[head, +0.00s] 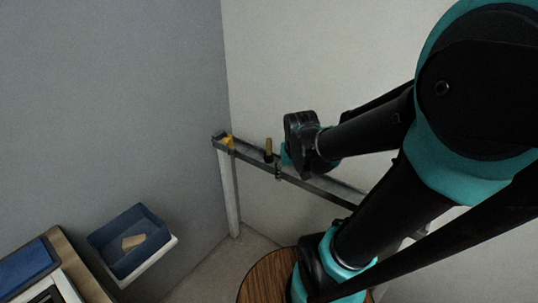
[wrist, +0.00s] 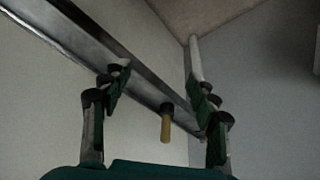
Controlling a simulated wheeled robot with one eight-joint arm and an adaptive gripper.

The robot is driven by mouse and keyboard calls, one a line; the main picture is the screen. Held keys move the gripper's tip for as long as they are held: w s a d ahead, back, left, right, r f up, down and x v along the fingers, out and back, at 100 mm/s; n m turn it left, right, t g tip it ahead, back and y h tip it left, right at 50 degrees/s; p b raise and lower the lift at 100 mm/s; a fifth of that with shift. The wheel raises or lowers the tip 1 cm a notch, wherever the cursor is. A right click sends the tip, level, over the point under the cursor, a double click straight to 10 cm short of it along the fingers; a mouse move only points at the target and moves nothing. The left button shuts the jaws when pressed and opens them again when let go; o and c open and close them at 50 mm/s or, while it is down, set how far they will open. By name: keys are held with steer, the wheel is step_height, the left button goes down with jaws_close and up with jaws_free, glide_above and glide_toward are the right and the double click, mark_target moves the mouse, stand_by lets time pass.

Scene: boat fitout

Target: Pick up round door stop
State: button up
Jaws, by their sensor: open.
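A tan upright cylinder with a dark lower end (head: 268,147) stands on the narrow grey shelf (head: 325,187). It may be the round door stop, but it is too small to be sure. In the wrist view the same cylinder (wrist: 167,124) shows between and beyond the finger lines, tan end downward in the picture. My gripper (head: 287,153) is just right of the cylinder in the head view, near the shelf. In the wrist view my gripper (wrist: 162,85) has its two fingers wide apart with nothing between the tips. The fingers are partly hidden in the head view.
A yellow object (head: 228,141) sits at the shelf's left end, above a white post (head: 228,190). A small clamp-like part is on the shelf's front edge. A blue bin (head: 106,240) with a tan block (head: 133,242) is at lower left. Walls stand close behind the shelf.

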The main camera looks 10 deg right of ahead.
steer(key=w+a+r+m, duration=0.1)
steer(key=w+r, duration=0.3)
steer(key=w, duration=0.1)
steer(key=w+a+r+m, duration=0.1)
steer(key=w+a+r, duration=0.1)
steer(key=w+r, duration=0.2)
steer(key=w+a+r+m+h, duration=0.1)
steer(key=w+a+r, duration=0.1)
steer(key=w+r, duration=0.3)
steer(key=shift+w+a, duration=0.15)
steer(key=shift+w, duration=1.3)
steer(key=shift+c, duration=1)
glide_toward(268, 140)
steer(key=x, duration=0.6)
steer(key=shift+s+d+f, duration=0.1)
steer(key=shift+d, duration=0.2)
steer(key=shift+w+x, duration=0.1)
steer(key=shift+x, duration=1.25)
steer(key=shift+w+x, duration=0.15)
steer(key=shift+x, duration=1.25)
steer(key=shift+a, duration=0.15)
jaws_close()
